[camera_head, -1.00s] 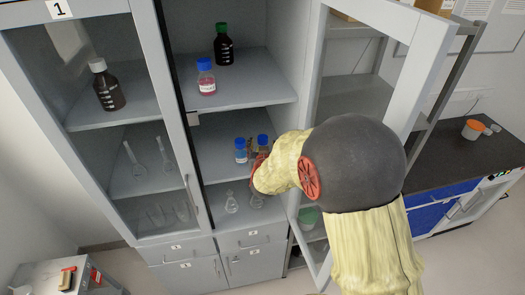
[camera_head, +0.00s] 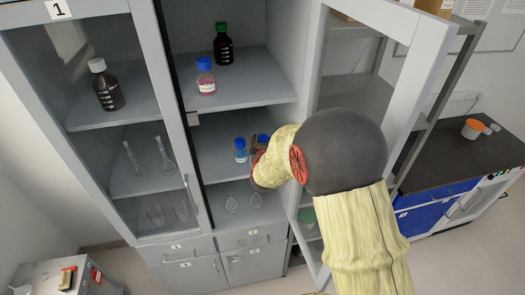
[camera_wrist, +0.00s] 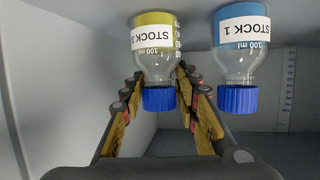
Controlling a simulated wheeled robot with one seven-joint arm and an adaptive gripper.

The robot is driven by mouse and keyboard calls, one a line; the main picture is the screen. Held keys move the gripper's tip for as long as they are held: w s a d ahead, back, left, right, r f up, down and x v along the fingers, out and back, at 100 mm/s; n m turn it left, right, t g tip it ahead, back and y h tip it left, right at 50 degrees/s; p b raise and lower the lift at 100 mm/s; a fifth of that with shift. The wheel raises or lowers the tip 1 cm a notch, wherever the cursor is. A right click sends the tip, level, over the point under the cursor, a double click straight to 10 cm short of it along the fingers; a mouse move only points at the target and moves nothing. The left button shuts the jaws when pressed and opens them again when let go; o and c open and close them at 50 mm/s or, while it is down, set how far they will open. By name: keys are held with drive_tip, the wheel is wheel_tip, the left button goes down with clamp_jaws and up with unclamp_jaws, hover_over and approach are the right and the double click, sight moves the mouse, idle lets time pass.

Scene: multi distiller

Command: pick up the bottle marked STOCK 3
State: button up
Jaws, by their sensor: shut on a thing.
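The held bottle (camera_wrist: 154,38) has yellow contents, a blue cap and a white label reading STOCK, its number partly turned out of sight at the edge. It appears upside down in the wrist view. My gripper (camera_wrist: 160,76) is shut on it, fingers on either side near the shoulder and neck. In the head view my gripper (camera_head: 256,146) is at the middle shelf, and the held bottle is mostly hidden behind it. The STOCK 1 bottle (camera_wrist: 242,42), with blue contents and a blue cap, stands close beside it, also in the head view (camera_head: 240,152).
The upper shelf holds a red-liquid bottle (camera_head: 206,80) and a dark green-capped bottle (camera_head: 223,46). Flasks (camera_head: 231,203) stand on the shelf below. A dark bottle (camera_head: 105,88) stands behind the left glass door.

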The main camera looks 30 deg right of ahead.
drive_tip(key=c, duration=0.6)
drive_tip(key=shift+f, duration=0.1)
clamp_jaws()
